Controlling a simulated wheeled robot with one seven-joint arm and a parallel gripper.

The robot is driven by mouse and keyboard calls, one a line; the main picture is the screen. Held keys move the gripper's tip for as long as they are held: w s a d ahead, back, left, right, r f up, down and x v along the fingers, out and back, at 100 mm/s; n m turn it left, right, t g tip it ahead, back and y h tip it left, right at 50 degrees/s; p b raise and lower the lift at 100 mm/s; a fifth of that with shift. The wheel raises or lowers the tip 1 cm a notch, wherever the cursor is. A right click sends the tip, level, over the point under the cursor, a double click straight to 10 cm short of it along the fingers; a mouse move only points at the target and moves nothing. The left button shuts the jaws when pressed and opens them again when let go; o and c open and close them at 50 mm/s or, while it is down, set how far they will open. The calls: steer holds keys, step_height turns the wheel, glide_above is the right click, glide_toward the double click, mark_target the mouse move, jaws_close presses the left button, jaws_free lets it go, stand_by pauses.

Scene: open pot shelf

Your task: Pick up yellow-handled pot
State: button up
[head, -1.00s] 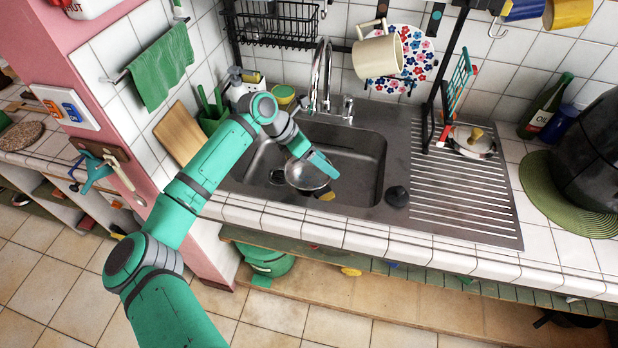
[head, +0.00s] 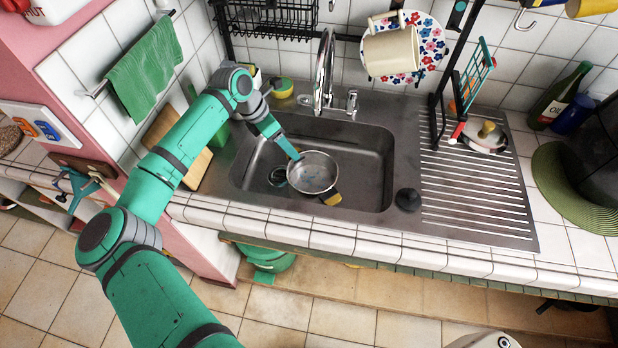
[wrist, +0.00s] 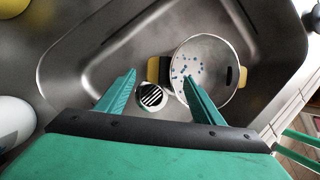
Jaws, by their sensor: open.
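The metal pot (head: 312,172) sits in the sink basin, with a yellow handle (head: 331,199) at its front right. In the wrist view the pot (wrist: 207,58) has a pale interior with blue specks and a yellow-and-black handle on each side. My gripper (head: 294,153) is at the pot's back left in the head view. In the wrist view my gripper (wrist: 158,78) is open and empty. The near handle (wrist: 156,70) shows between its fingertips, and the right finger overlaps the pot's rim. I cannot tell the height gap to the handle.
The sink basin (head: 365,150) has walls around the pot, and a drain (wrist: 152,97) lies close by. The tap (head: 324,70) rises behind. A black stopper (head: 407,199) and a yellow-knobbed lidded pot (head: 484,138) are to the right.

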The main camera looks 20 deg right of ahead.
steer(key=shift+s+d+f, duration=0.2)
steer(key=shift+d+f, duration=0.35)
steer(key=shift+d, duration=0.05)
steer(key=shift+s+d+f, duration=0.2)
steer(key=shift+d+f, duration=0.35)
steer(key=shift+w+a+x, duration=0.1)
steer(key=shift+w+x, duration=0.05)
steer(key=shift+x, duration=0.6)
steer(key=shift+w+a+x, duration=0.1)
steer(key=shift+w+x, duration=0.05)
steer(key=shift+x, duration=0.65)
steer(key=shift+w+a+x, duration=0.1)
steer(key=shift+w+x, duration=0.05)
steer(key=shift+x, duration=0.6)
steer(key=shift+w+f, duration=0.1)
steer(key=shift+w, duration=0.05)
steer(key=c, duration=0.7)
steer(key=shift+a, duration=0.1)
jaws_close()
steer(key=shift+d, duration=0.25)
